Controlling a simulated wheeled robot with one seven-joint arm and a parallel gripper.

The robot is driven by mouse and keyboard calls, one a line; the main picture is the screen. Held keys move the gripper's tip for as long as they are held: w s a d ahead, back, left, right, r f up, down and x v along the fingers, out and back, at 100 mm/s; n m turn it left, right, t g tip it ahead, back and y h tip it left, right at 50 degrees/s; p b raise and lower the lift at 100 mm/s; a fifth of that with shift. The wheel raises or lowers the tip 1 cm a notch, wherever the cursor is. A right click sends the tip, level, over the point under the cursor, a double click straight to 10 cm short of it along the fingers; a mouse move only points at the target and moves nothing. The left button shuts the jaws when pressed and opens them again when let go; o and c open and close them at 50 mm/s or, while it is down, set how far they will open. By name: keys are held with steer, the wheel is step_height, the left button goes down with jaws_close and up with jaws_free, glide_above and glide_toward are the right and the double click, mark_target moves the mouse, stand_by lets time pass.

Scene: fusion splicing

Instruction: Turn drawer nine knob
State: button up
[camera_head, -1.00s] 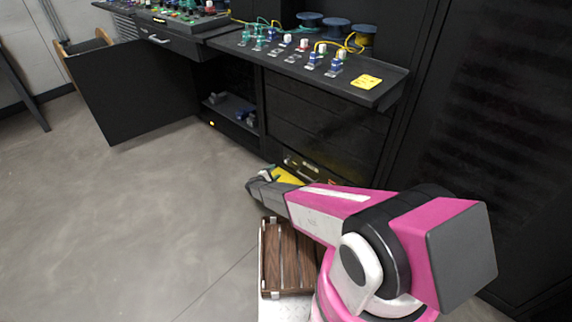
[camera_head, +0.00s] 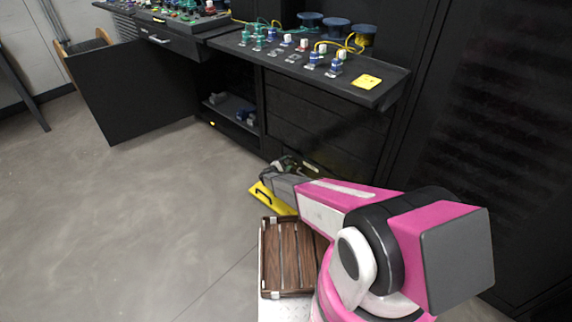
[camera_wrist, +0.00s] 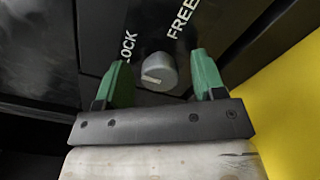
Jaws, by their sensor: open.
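The knob (camera_wrist: 158,72) is round and grey with a pale pointer line, and sits on a black panel (camera_wrist: 150,22) marked LOCK on the left and FREE on the upper right. Its pointer lies toward the left, on the LOCK side. My gripper (camera_wrist: 160,80) is open in the wrist view, with one green finger on each side of the knob. Gaps show between the fingers and the knob. In the head view my gripper (camera_head: 280,168) is low at the front of the black cabinet (camera_head: 325,120), and the knob is hidden there.
A yellow piece with a dark handle (camera_head: 270,198) is beside my gripper; yellow also fills the right of the wrist view (camera_wrist: 290,110). A wooden slatted crate (camera_head: 283,257) stands below. The shelf (camera_head: 395,80) above holds connectors and spools. Floor at left is clear.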

steer(key=c, duration=0.9)
steer(key=shift+m, duration=0.3)
steer(key=m, duration=0.4)
steer(key=shift+m, duration=0.3)
steer(key=m, duration=0.4)
steer(key=shift+f, duration=0.1)
steer(key=m, duration=0.5)
steer(key=shift+f, duration=0.1)
steer(key=shift+m, duration=1.9)
